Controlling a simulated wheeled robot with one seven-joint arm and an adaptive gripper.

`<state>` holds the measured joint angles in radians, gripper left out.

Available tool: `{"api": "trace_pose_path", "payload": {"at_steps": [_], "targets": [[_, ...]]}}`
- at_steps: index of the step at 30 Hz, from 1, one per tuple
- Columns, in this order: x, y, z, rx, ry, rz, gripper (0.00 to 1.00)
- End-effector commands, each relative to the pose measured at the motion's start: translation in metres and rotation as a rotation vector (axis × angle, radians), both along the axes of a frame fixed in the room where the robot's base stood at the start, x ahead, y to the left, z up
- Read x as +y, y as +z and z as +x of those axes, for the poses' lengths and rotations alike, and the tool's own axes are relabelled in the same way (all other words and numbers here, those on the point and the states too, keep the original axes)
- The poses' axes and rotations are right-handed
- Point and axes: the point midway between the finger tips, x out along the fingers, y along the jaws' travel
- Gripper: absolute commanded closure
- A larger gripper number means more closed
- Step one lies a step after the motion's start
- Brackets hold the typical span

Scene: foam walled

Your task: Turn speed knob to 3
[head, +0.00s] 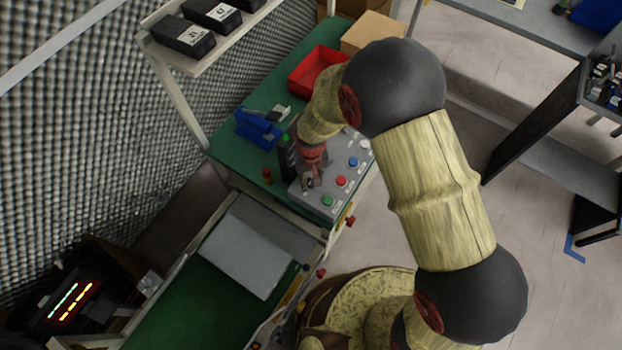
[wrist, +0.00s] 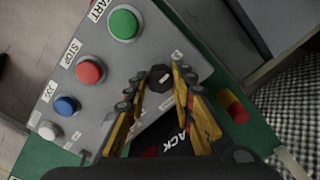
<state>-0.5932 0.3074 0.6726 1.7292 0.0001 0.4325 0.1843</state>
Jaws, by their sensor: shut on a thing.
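The grey control panel (head: 313,200) lies on the green bench top. In the wrist view the panel (wrist: 112,78) fills the left and middle. The black speed knob (wrist: 160,78) sits near the panel's corner, between the two yellow fingertips of my gripper (wrist: 159,76). My gripper is shut on the knob. The scale marks around the knob are too small or covered to read, so its setting cannot be told. In the head view my gripper (head: 309,180) is down at the panel's left part, and the knob is hard to make out there.
The panel has a green (wrist: 124,23), red (wrist: 90,69), blue (wrist: 66,106) and white button (wrist: 48,130). A red and yellow part (wrist: 234,105) stands beside the panel. A red bin (head: 312,72), cardboard box (head: 372,33) and blue bin (head: 257,130) are further back.

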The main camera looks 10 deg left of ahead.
Motion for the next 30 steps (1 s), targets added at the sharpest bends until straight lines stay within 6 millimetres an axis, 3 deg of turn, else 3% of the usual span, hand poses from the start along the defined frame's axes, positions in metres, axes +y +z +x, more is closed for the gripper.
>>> {"api": "trace_pose_path", "payload": {"at_steps": [3,4,13,23,30], "targets": [[0.001,0.001,0.001,-0.002,0.001,0.002,1.0],[0.001,0.001,0.001,-0.002,0.001,0.002,0.74],[0.0,0.0,0.0,-0.001,0.0,0.0,0.57],[0.0,0.002,0.0,-0.001,-0.001,0.0,0.56],[0.001,0.032,0.001,-0.003,-0.001,0.003,0.56]]}}
